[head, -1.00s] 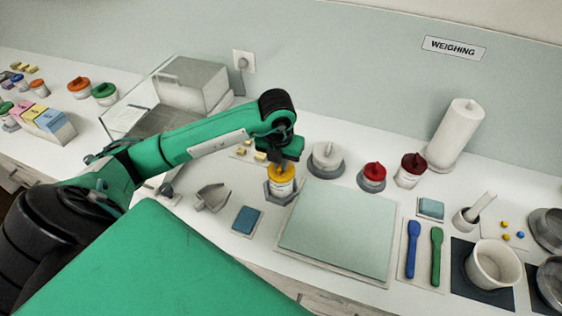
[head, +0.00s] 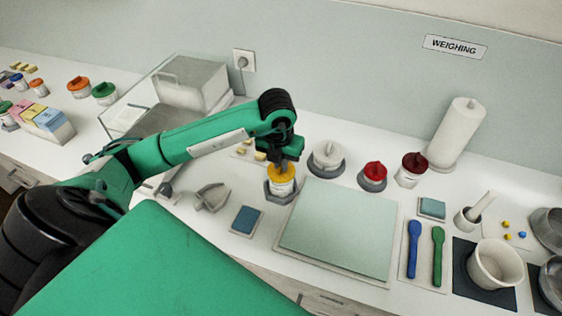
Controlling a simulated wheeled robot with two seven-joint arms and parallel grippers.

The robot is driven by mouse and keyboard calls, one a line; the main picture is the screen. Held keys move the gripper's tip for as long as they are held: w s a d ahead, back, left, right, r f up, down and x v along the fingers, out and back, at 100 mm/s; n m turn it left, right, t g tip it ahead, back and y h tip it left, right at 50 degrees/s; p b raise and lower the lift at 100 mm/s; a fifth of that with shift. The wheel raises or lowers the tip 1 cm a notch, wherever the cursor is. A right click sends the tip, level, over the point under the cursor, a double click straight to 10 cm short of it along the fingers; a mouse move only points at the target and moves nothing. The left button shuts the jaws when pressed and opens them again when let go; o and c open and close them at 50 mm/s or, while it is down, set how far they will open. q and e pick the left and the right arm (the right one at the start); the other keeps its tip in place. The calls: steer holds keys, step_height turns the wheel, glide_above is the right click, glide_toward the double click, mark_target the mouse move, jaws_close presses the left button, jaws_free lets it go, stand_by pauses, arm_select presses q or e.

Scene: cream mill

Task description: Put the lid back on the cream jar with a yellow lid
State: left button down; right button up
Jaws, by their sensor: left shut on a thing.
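The cream jar (head: 281,187) is white and stands upright on a dark base, left of the pale green mat. Its yellow lid (head: 282,174) sits at the jar's mouth and looks level. My left gripper (head: 283,160) points down from above and is shut on the yellow lid. The fingers hide part of the lid's top, and I cannot tell whether it is fully seated. My right gripper is out of view.
The pale green mat (head: 338,228) is bare. A grey scoop (head: 211,197) and a blue pad (head: 246,220) lie nearby.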

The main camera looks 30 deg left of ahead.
arm_select(q)
steer(key=shift+f+b, duration=0.15)
steer(key=shift+b, duration=0.2)
stand_by(0.6)
steer(key=c, duration=1)
jaws_free()
steer(key=shift+r+p, duration=0.45)
steer(key=shift+r, duration=0.3)
steer(key=shift+r+p, duration=0.75)
steer(key=shift+r, duration=0.8)
